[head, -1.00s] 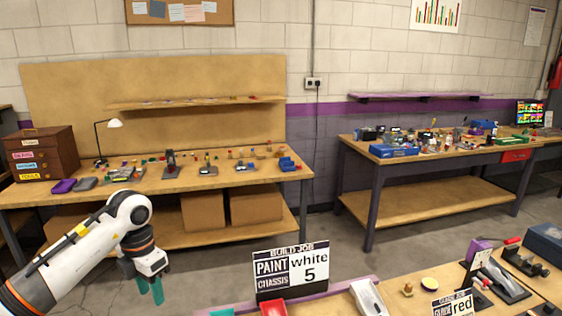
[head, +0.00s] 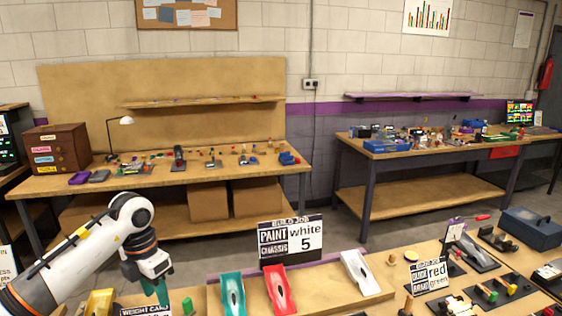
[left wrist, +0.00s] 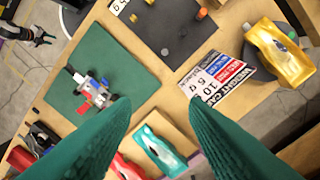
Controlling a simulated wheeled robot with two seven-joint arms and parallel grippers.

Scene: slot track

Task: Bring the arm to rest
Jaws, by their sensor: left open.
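My left arm comes in from the left in the head view. Its left gripper (head: 156,290) hangs at the lower left, just past the near bench's edge in the picture. In the left wrist view its two green fingers (left wrist: 165,115) are spread wide apart with nothing between them, above the bench. Below them lie a green mat (left wrist: 105,65) with a small grey, red and blue assembly (left wrist: 92,92) and a weight card (left wrist: 215,78).
The near bench carries a teal car body (head: 232,292), a red one (head: 280,290), a white one (head: 359,271) and a yellow one (head: 99,302). A build job sign (head: 290,240) stands behind them. A back bench (head: 230,176) stands across open floor.

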